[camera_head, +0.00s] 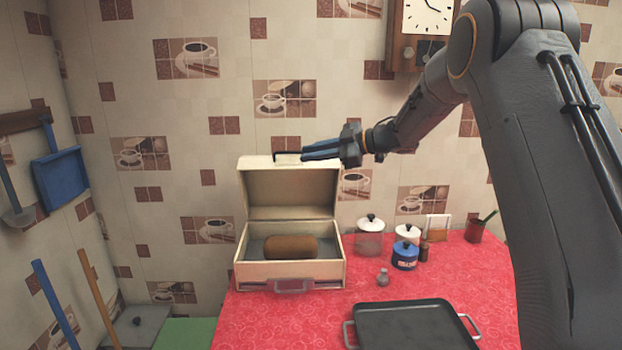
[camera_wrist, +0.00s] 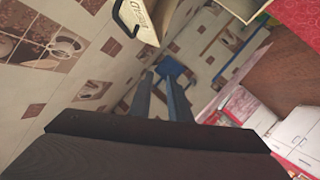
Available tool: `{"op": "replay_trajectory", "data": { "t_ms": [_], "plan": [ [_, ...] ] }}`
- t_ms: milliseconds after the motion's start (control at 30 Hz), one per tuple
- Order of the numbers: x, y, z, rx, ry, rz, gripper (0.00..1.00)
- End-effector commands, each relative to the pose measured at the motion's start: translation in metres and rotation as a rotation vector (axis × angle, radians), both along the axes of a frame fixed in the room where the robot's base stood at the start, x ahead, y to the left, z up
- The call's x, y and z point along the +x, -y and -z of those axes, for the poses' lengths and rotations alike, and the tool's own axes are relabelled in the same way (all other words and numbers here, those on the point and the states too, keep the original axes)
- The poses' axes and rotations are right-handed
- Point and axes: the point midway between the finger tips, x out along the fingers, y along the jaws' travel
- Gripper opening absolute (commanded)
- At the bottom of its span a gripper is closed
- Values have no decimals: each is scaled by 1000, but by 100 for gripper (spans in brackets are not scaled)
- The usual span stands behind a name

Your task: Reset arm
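My gripper (camera_head: 303,152) points left, level with the top edge of the raised lid of a cream bread box (camera_head: 238,275). In the wrist view its two dark fingers (camera_wrist: 160,78) stand apart with nothing between them. The bread box stands on the left of the red counter, its lid (camera_head: 290,190) tilted up and open. A brown loaf (camera_head: 291,247) lies inside. The lid's edge with its dark handle and lettering shows at the top of the wrist view (camera_wrist: 140,22), apart from the fingers there.
On the red counter (camera_head: 270,325) stand a dark tray (camera_head: 405,330), a glass jar (camera_head: 370,240), a blue canister (camera_head: 404,257), a white canister (camera_head: 408,234) and a small shaker (camera_head: 383,278). A clock (camera_head: 428,18) hangs behind my arm. A blue dustpan (camera_head: 60,175) hangs at left.

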Motion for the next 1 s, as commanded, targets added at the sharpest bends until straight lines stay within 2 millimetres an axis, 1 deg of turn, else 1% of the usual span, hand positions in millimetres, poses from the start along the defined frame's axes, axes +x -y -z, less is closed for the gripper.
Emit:
{"op": "replay_trajectory", "data": {
  "t_ms": [167, 267, 367, 467, 500, 567, 600, 667, 700, 767, 800, 833, 867, 900, 967, 1000],
  "plan": [
    [12, 13, -7, 30, 0, 170, 17],
    [18, 26, -9, 45, -12, 294, 17],
    [20, 47, -5, 52, -42, 448, 17],
    [11, 80, 9, 46, -109, 648, 17],
    [1, 97, 20, 35, -150, 741, 17],
    [-20, 123, 40, 11, -229, 881, 17],
    [-37, 139, 55, -8, -287, 966, 17],
    [-67, 159, 77, -39, -375, 1072, 17],
    [-88, 170, 92, -61, -434, 1133, 17],
    [-121, 183, 113, -94, -525, 1214, 17],
    [-145, 190, 126, -116, -586, 1261, 17],
    [-163, 195, 135, -133, -632, 1292, 17],
    [-182, 199, 145, -151, -679, 1321, 17],
    [-206, 203, 156, -173, -741, 1357, 17],
    [-245, 207, 172, -207, -836, 1404, 17],
    [-270, 207, 182, -227, -901, 1431, 17]
  ]
}}
